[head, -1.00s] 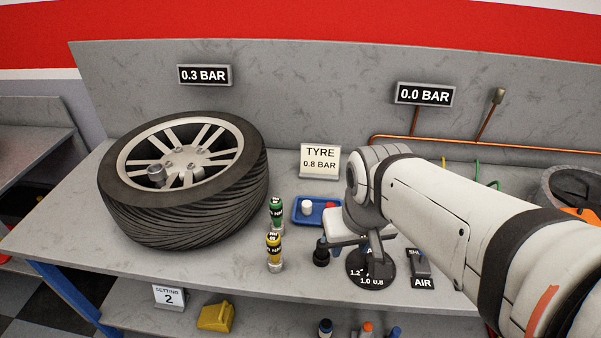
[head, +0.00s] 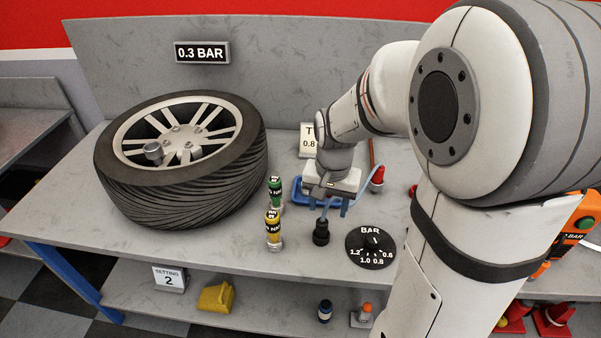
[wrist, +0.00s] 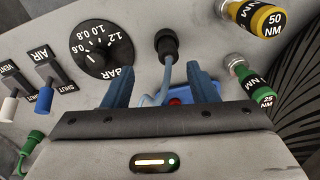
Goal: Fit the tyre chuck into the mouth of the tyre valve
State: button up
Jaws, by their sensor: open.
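The tyre chuck appears to be the black cylinder (head: 321,232) with a pale blue hose, standing on the bench; the wrist view shows it (wrist: 166,45) beyond the fingertips. My gripper (head: 335,207) is open and empty, above the bench just behind the chuck. In the wrist view its blue fingers (wrist: 160,78) are spread, with the hose passing between them in the picture. The tyre (head: 190,190) lies flat at the left. A short metal cup on its wheel, apparently the tyre valve (head: 153,150), faces up. The chuck is well apart from it.
Yellow (head: 273,230) and green (head: 275,192) torque tools stand between chuck and tyre. A BAR dial (head: 370,248) is right of the chuck. A blue tray (head: 300,192) lies behind. Wrist view shows AIR (wrist: 46,95) and VENT (wrist: 12,103) switches. My arm hides the bench's right side.

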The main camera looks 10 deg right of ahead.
aim_at(323, 220)
jog(key=f, duration=0.1)
jog(key=w+f, duration=0.1)
jog(key=w+f+m, duration=0.1)
jog(key=shift+f, duration=0.25)
jog(key=f, duration=0.7)
jog(key=shift+w+a, duration=0.15)
jog(key=shift+a, duration=0.05)
jog(key=c, duration=1.1)
